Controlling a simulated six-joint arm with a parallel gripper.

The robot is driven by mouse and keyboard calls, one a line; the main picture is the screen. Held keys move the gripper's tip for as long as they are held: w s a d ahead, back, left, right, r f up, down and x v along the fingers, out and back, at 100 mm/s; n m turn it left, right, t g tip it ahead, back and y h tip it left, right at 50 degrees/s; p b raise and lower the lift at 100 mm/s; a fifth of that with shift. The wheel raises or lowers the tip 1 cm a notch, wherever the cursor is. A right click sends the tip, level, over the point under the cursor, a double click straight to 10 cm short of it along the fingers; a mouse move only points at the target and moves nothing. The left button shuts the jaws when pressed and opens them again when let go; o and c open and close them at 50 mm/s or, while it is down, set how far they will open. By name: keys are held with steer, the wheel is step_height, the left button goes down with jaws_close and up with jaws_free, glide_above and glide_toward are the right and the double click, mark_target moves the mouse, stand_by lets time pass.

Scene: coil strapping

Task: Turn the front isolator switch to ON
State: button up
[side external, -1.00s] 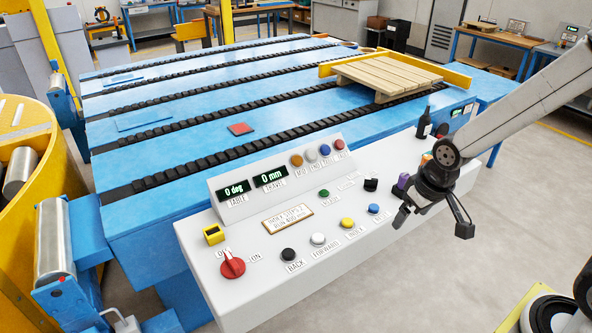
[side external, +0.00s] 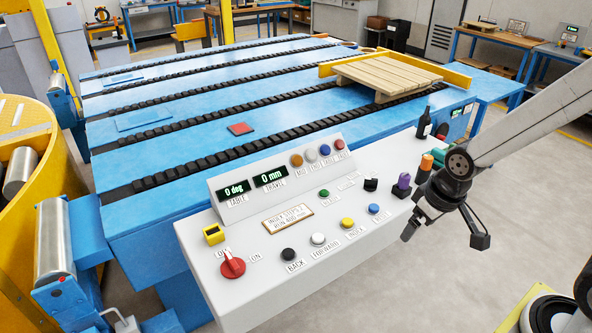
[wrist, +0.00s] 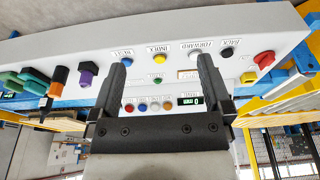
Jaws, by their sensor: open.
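The red isolator switch (side external: 232,265) is a rotary knob on the sloped front of the grey control panel (side external: 200,262), at its left end, with OFF and ON labels beside it. Its handle points up towards the OFF label. In the wrist view the red switch (wrist: 264,60) shows at the right, outside my fingers. My gripper (side external: 412,232) hangs off the right end of the panel, well away from the switch. In the wrist view its two fingers (wrist: 160,82) are apart with nothing held between them.
Black, white, yellow and blue push buttons (side external: 347,223) line the panel's front. A yellow box (side external: 213,234) sits just behind the switch. A purple object (side external: 402,185), an orange-topped one (side external: 427,162) and a dark bottle (side external: 424,124) stand near my gripper.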

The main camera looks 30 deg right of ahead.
steer(key=w+a+n, duration=0.4)
steer(key=w, duration=0.5)
steer(key=n+g, duration=0.3)
steer(key=n, duration=1.1)
glide_above(231, 259)
steer(key=f, duration=0.7)
steer(key=shift+s+d+f, duration=0.1)
steer(key=shift+d+f, duration=0.1)
steer(key=shift+d, duration=0.1)
steer(key=shift+a+f, duration=0.15)
steer(key=shift+a, duration=0.2)
steer(key=shift+f, duration=3.9)
